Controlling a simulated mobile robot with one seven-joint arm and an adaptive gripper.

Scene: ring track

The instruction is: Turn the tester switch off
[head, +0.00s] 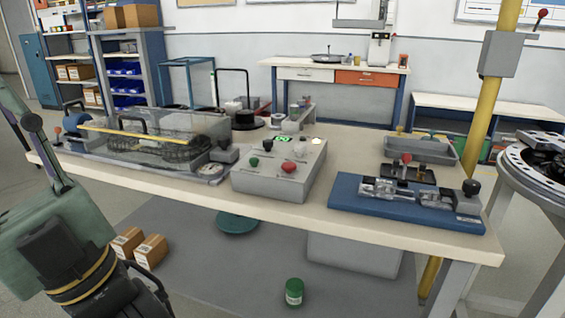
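The tester (262,182) is a grey box with a sloped top near the front middle of the workbench. Its top carries a small lit green display (284,139), a bright whitish lamp (316,141), black knobs (268,145), a green knob or button (254,162) and a red one (289,167). Which of these is the switch, and its exact position, are too small to tell. My gripper (125,293) is at the lower left, in front of the bench and well apart from the tester. It is partly cut off by the bottom edge, and its fingertips do not show clearly.
A clear-covered machine (150,140) with a yellow bar stands left of the tester. A blue-based fixture (405,205) and a grey tray (420,149) lie to the right. A yellow post (487,100) rises behind the right end. Cartons (150,251) and a green jar (294,292) are below the bench.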

